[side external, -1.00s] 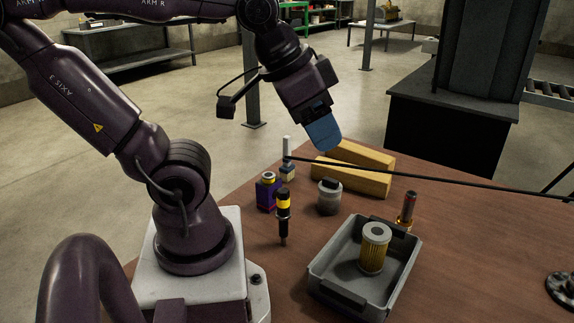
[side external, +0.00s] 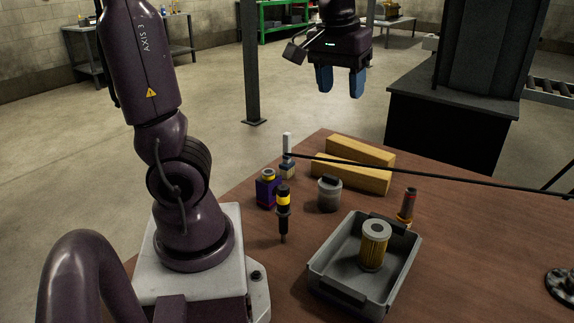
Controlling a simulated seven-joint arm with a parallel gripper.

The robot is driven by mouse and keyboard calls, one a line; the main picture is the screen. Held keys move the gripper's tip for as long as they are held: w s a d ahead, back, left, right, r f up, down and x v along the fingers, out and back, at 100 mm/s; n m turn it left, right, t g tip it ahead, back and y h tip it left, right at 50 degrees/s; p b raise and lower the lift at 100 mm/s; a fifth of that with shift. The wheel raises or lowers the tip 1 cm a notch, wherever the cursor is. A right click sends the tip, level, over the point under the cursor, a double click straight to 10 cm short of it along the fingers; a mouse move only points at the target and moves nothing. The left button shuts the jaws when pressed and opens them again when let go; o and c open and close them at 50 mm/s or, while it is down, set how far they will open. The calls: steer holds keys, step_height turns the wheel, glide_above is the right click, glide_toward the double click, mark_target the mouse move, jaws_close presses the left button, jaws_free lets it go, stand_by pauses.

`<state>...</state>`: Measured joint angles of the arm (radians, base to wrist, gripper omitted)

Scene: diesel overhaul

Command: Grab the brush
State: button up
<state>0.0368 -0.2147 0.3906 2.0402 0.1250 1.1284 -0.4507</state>
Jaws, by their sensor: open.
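What looks like the brush (side external: 287,152) stands at the back left of the wooden table, with a pale upper part and a bluish and yellowish lower part. It is small here, so I cannot be sure of its details. My gripper (side external: 340,84) is open and empty, with its two blue fingers pointing down. It is high up, beyond the table's back edge in the picture, to the right of the brush and apart from it.
A thin dark rod (side external: 430,176) crosses in front of the yellow blocks (side external: 350,175). A grey tray (side external: 400,272) holds a filter (side external: 374,245). An injector-like part (side external: 407,206) stands behind it.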

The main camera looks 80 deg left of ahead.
steer(key=a+f+n+g+y, duration=0.2)
steer(key=a+n+g, duration=0.25)
steer(key=a, duration=0.45)
steer(key=a+f+n+g+y, duration=0.25)
steer(key=a+n, duration=0.35)
steer(key=a, duration=0.3)
steer(key=w+a+r+n+g+y, duration=0.4)
steer(key=a+r+n+g+y, duration=0.2)
steer(key=r+n+g+y, duration=0.15)
glide_toward(290, 139)
steer(key=shift+n+g+h, duration=0.25)
steer(key=shift+n+h, duration=0.05)
steer(key=shift+h, duration=0.1)
steer(key=x, duration=0.7)
steer(key=shift+a+r, duration=0.25)
steer(key=shift+a, duration=0.2)
steer(key=x, duration=0.5)
steer(key=shift+s+f, duration=0.2)
